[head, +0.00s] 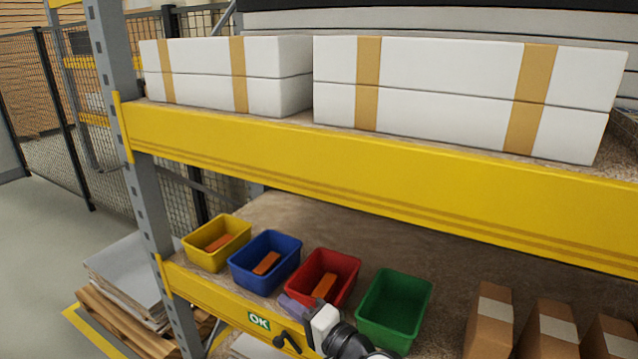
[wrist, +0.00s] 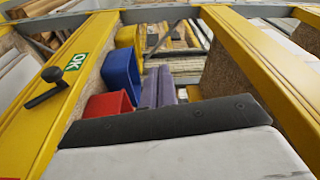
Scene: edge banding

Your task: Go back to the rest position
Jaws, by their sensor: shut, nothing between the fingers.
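My gripper (head: 293,306) is at the bottom of the head view, in front of the lower shelf's yellow beam and the red bin (head: 348,264). Its purple fingers are together and hold nothing. In the wrist view the purple fingers (wrist: 159,87) point away past the white and black gripper body. The red bin shows just left of them there (wrist: 108,104). My gripper overlaps the red bin's front lower corner in the head view; I cannot tell whether they touch.
The yellow bin (head: 245,232), blue bin (head: 292,244) and red bin hold orange blocks. The green bin (head: 425,296) looks empty. Brown cartons (head: 487,335) stand right. A yellow upper beam (head: 400,190) crosses above, under white boxes (head: 440,65). A black handle (head: 285,341) sticks out near the OK sign.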

